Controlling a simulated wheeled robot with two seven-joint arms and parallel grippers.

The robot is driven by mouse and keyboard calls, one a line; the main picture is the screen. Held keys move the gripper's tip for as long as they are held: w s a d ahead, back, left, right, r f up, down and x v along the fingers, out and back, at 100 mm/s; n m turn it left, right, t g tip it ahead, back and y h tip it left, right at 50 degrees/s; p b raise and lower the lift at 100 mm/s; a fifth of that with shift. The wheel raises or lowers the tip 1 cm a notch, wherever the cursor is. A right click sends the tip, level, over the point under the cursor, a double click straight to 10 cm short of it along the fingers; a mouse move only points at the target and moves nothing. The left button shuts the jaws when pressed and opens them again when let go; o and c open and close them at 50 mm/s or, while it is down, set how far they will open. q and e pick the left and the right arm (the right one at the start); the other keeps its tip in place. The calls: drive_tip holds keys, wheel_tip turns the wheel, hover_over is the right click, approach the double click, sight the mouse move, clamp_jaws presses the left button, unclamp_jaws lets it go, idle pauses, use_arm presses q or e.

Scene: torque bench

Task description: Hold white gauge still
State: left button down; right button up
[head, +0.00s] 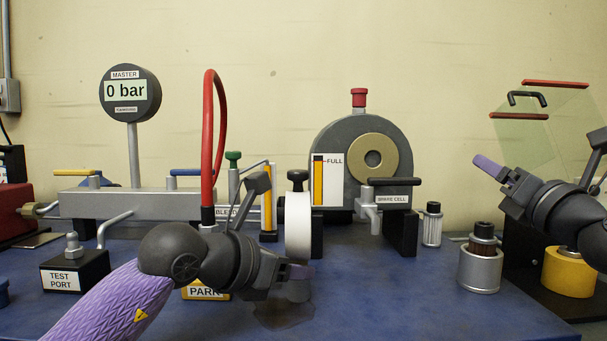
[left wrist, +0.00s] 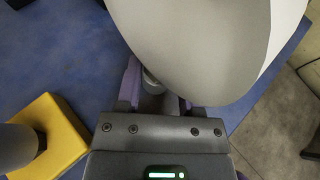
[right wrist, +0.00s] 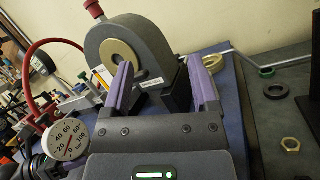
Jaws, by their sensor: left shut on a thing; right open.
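The white gauge (head: 298,226) stands edge-on in the head view, above the blue bench. Its round dial (right wrist: 67,138) shows in the right wrist view with numbers up to 100; its needle is too small to read surely. Its pale back (left wrist: 200,40) fills the top of the left wrist view. My left gripper (head: 297,271) is shut on the short metal stem (left wrist: 152,82) under the gauge. My right gripper (head: 484,164) is open and empty, raised at the right, apart from the gauge; its two purple fingers show in the right wrist view (right wrist: 160,80).
The master gauge (head: 130,93) reads 0 bar above the grey manifold (head: 150,205). A red hose (head: 208,130) arches behind my left gripper. A metal canister (head: 479,272) and yellow roll (head: 569,272) stand at right.

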drive_tip(key=s+a+r+n+g+y, duration=0.1)
drive_tip(key=s+a+n+g+y, duration=0.2)
drive_tip(key=a, duration=0.4)
drive_tip(key=s+a+r+n+g+y, duration=0.1)
drive_tip(key=s+a+r+n+y, duration=0.1)
drive_tip(key=a+n+y, duration=0.4)
drive_tip(key=n+g, duration=0.2)
drive_tip(key=g, duration=0.3)
approach(305, 175)
drive_tip(key=x, duration=1)
drive_tip(key=shift+w+a, duration=0.15)
clamp_jaws()
